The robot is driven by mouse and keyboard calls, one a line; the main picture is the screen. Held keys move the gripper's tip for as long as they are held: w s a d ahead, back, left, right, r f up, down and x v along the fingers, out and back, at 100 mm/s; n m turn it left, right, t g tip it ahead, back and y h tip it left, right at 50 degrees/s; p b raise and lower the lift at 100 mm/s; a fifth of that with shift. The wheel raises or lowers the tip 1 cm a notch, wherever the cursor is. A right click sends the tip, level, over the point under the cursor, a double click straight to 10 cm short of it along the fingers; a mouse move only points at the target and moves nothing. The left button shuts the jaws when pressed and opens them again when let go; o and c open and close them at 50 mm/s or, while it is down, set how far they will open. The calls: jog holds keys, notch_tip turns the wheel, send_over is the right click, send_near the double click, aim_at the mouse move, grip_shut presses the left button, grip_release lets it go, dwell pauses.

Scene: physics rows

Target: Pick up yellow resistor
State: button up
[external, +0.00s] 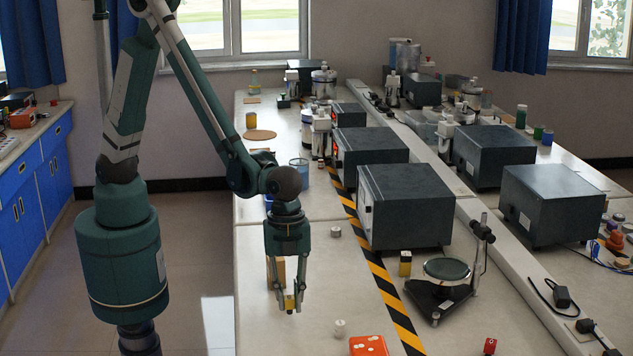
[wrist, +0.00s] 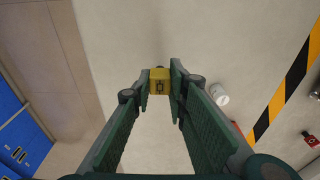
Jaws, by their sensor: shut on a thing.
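The yellow resistor (wrist: 160,83) is a small yellow block with a dark mark on its face. It sits between the two fingertips of my gripper (wrist: 159,88) in the wrist view. In the external view my gripper (external: 289,306) points down over the near left part of the white table, with the yellow resistor (external: 289,303) between its tips. The fingers are shut on it. I cannot tell for sure whether it is clear of the table top.
A white cylinder (external: 340,328) and a red block (external: 368,346) lie to the right of my gripper. A tan block (external: 276,271) stands just behind it. A second yellow-and-black piece (external: 405,263) stands beyond the striped tape (external: 378,268). The table's left edge is close.

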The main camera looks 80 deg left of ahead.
aim_at(289, 297)
jog(key=shift+r+p, duration=0.4)
jog(key=shift+r, duration=2.7)
